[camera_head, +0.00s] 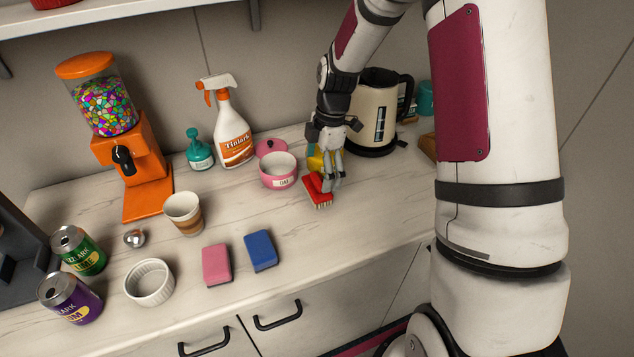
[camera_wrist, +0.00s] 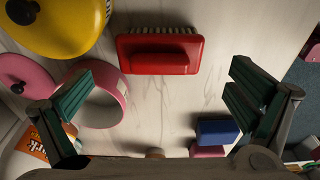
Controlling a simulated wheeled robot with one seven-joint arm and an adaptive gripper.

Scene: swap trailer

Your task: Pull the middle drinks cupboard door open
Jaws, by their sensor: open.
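Cupboard doors run under the counter's front edge in the head view. One door (camera_head: 318,294) has a black bar handle (camera_head: 278,315). Another black handle (camera_head: 205,343) is on the door to its left, partly cut off by the frame. Both doors look shut. I cannot tell which is the middle drinks door. My gripper (camera_head: 333,184) is above the countertop by the red brush (camera_head: 314,188), well up and back from the handles. In the wrist view my gripper (camera_wrist: 160,98) is open, with nothing between its fingers.
The white countertop (camera_head: 300,228) holds pink (camera_head: 216,264) and blue (camera_head: 261,250) sponges, a pink bowl (camera_head: 279,171), a cup (camera_head: 184,213), a ramekin (camera_head: 149,282), cans (camera_head: 77,249), a spray bottle (camera_head: 232,127), an orange candy dispenser (camera_head: 128,150) and a kettle (camera_head: 379,109). My arm hides the right side.

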